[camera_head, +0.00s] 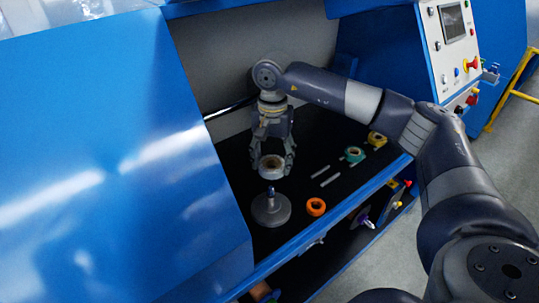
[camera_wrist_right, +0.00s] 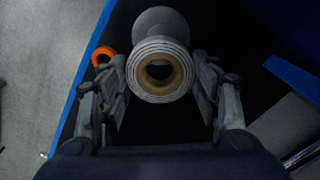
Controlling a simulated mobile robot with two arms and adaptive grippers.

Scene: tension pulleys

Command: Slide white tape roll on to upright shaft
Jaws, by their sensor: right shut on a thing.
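The white tape roll (camera_head: 271,166) is held between the fingers of my right gripper (camera_head: 273,165). In the right wrist view the roll (camera_wrist_right: 159,71) shows its tan core and open hole, with the gripper fingers (camera_wrist_right: 160,88) on its two sides. The upright shaft (camera_head: 270,191) stands on a round grey base (camera_head: 271,209) just below the roll. The roll appears above the shaft tip and apart from it in the head view. In the right wrist view the grey base (camera_wrist_right: 161,22) shows behind the roll, and the shaft is hidden. My left gripper is not in view.
An orange tape roll (camera_head: 316,206) lies right of the base. A green roll (camera_head: 354,154), a yellow roll (camera_head: 377,139) and pale strips (camera_head: 325,176) lie farther right on the black surface (camera_head: 240,165). A blue machine panel (camera_head: 120,150) stands at left; a blue edge (camera_head: 345,212) runs along the front.

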